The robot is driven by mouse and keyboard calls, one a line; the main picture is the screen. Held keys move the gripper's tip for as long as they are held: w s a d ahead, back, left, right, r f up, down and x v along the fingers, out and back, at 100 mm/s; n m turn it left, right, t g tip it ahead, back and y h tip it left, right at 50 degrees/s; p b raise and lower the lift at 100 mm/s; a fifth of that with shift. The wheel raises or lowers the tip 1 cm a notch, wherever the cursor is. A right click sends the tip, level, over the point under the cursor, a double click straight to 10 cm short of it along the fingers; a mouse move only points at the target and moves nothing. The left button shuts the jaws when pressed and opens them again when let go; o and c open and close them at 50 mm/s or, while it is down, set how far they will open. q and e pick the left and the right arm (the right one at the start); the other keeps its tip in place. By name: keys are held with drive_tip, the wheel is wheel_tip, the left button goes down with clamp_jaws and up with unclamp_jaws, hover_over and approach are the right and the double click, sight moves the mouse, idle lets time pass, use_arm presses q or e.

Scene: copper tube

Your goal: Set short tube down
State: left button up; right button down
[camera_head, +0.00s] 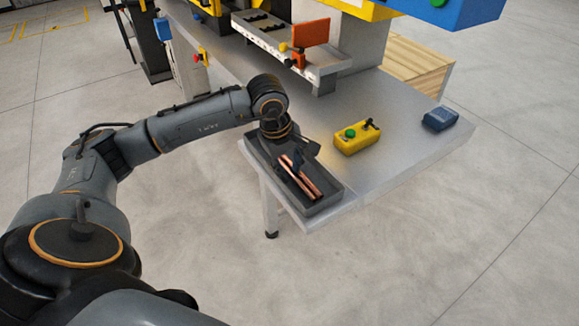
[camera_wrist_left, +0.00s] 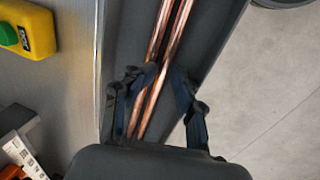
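Two thin copper tubes (camera_head: 312,188) lie side by side, lengthwise, in the dark grey tray (camera_head: 330,204) on the table. Both also show in the left wrist view, the right-hand copper tube (camera_wrist_left: 180,30) and the left-hand copper tube (camera_wrist_left: 160,29). Which is the short one I cannot tell, since their ends are partly hidden. My left gripper (camera_head: 298,167) points down into the tray. In the wrist view its fingertips (camera_wrist_left: 163,72) sit close around the right-hand tube, and the left finger covers part of the other tube. Whether they grip it is unclear. My right gripper is out of view.
A yellow box with a green button (camera_head: 357,137) stands right of the tray, and a blue device (camera_head: 439,119) lies further right. A machine bed with an orange plate (camera_head: 311,33) stands behind. The table (camera_head: 400,165) is clear at the front right.

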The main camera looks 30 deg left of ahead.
use_arm(q)
drive_tip(key=shift+s+d+f, duration=0.15)
drive_tip(key=shift+s+f, duration=0.15)
drive_tip(key=shift+f, duration=0.25)
drive_tip(key=shift+w+r+p, duration=0.1)
drive_tip(key=shift+r+p, duration=0.35)
drive_tip(key=shift+p, duration=0.2)
drive_tip(key=shift+w+r+p, duration=0.1)
drive_tip(key=shift+r+p, duration=0.25)
drive_tip(key=shift+p, duration=0.1)
drive_tip(key=shift+a+r+b, duration=0.2)
drive_tip(key=shift+r+b, duration=0.55)
drive_tip(key=shift+b, duration=0.15)
drive_tip(key=d+b+v, duration=0.1)
drive_tip(key=v, duration=0.9)
drive_tip(key=shift+a+r+b, duration=0.2)
drive_tip(key=shift+a+b, duration=0.2)
drive_tip(key=shift+a, duration=0.1)
